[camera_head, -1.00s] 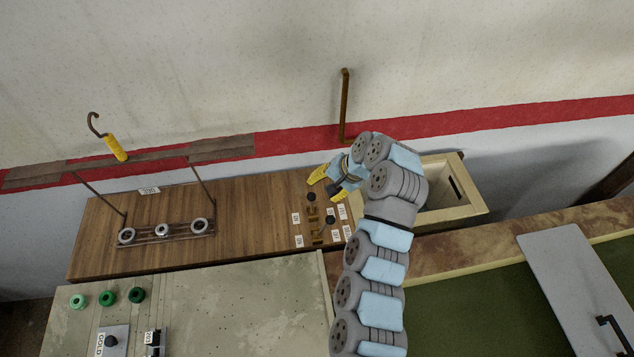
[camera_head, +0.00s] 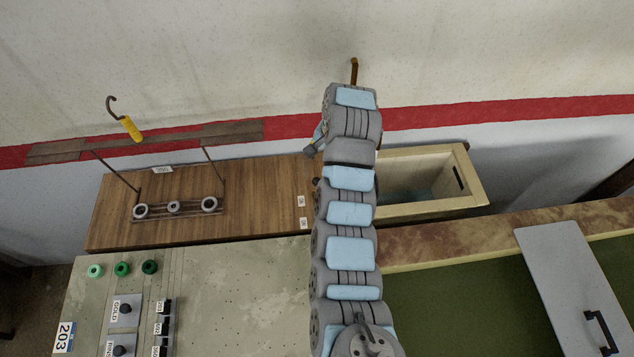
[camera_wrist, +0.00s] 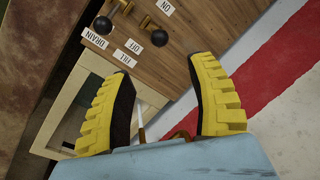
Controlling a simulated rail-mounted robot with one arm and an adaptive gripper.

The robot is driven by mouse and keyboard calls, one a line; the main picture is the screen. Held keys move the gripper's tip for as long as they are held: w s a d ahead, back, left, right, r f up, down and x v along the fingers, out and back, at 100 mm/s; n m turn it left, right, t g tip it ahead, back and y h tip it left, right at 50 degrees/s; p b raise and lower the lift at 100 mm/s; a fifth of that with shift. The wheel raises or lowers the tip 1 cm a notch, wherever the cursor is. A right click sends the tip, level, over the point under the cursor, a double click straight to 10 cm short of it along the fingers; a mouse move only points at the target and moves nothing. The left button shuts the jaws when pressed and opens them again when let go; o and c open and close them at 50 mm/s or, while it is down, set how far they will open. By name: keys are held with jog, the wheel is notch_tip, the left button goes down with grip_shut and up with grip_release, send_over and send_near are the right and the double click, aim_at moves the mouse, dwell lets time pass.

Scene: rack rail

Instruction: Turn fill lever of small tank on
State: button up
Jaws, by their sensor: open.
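In the wrist view a lever with a black ball knob (camera_wrist: 159,38) stands on the wooden panel near the FILL label (camera_wrist: 124,57) and an OFF label, with an ON label (camera_wrist: 166,8) further up. A second black knob (camera_wrist: 102,25) is by the DRAIN label (camera_wrist: 95,37). My gripper (camera_wrist: 160,64) is open and empty. Its yellow-padded fingers point toward the panel, and the fill knob appears beyond the gap between their tips, apart from both. The small tank (camera_wrist: 58,110) shows its pale rim at left, partly behind a finger. In the head view my arm hides the levers and most of the gripper.
The tank box (camera_head: 430,207) stands right of the arm in the head view. A brass pipe (camera_head: 353,72) on the wall is partly behind the arm. A metal rack with rings (camera_head: 175,208) and a yellow-handled hook (camera_head: 131,128) are at left.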

aim_at(317, 181)
jog(key=shift+w+a+f+p, duration=0.15)
jog(key=shift+a+f+p, duration=0.2)
jog(key=shift+f, duration=1.8)
jog(key=shift+w+a+f+p, duration=0.15)
jog(key=shift+a+f+p, duration=0.2)
jog(key=shift+f, duration=1.75)
jog(key=shift+w+a+f+p, duration=0.15)
jog(key=shift+a+f+p, duration=0.2)
jog(key=shift+f, duration=1.8)
grip_shut()
jog(key=shift+d, duration=0.1)
